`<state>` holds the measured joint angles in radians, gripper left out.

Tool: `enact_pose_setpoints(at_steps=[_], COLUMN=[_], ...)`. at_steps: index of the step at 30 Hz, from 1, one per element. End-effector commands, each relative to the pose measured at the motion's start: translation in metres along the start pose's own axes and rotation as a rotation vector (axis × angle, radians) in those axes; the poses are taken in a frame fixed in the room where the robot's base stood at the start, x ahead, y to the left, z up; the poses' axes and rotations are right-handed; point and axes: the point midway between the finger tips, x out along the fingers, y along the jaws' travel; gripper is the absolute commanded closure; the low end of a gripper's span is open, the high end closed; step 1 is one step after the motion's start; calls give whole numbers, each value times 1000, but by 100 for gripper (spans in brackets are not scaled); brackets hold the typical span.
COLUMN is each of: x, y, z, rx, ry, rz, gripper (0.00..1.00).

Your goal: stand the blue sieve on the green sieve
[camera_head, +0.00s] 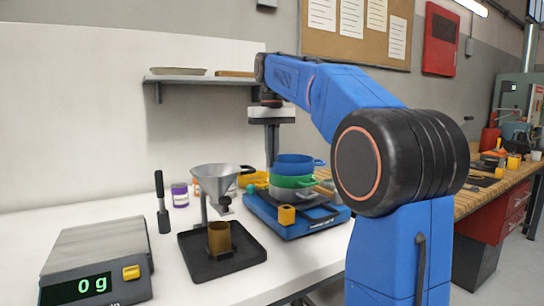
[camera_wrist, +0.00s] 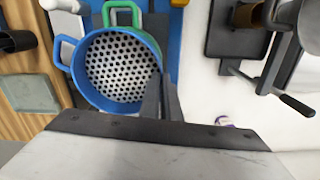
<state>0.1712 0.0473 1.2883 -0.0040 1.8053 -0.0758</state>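The blue sieve (camera_head: 294,166) is at the top of a stack, directly over the green sieve (camera_head: 291,181). In the wrist view I look down into the blue sieve (camera_wrist: 118,68) and see its perforated floor. The green sieve's handle (camera_wrist: 124,12) and part of its rim show past the blue one. The blue handle points to the left there. My gripper (camera_head: 271,160) points down at the blue sieve's left side in the head view. Its fingers (camera_wrist: 161,80) are close together across the blue rim. Whether the blue sieve sits fully down is hard to tell.
A grey sieve (camera_head: 292,195) is under the green one, on a blue-based device (camera_head: 310,224). To the left are a funnel stand (camera_head: 222,252) with a brass cup (camera_head: 219,238), and a scale (camera_head: 97,262) reading 0 g. A shelf (camera_head: 205,79) hangs behind.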

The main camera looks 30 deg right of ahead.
Motion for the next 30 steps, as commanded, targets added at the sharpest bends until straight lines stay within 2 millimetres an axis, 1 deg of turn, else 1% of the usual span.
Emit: enact_pose_setpoints(at_steps=[1, 2, 3, 11, 14, 17, 24, 30], x=[0, 0, 0, 0, -5, -16, -52, -70], y=[0, 0, 0, 0, 0, 0, 0, 0], z=[0, 0, 0, 0, -1, -1, -1, -1], rx=[0, 0, 0, 0, 0, 0, 0, 0], ry=[0, 0, 0, 0, 1, 1, 2, 1], rz=[0, 0, 0, 0, 0, 0, 0, 0], gripper=[86, 78, 76, 76, 76, 76, 76, 76])
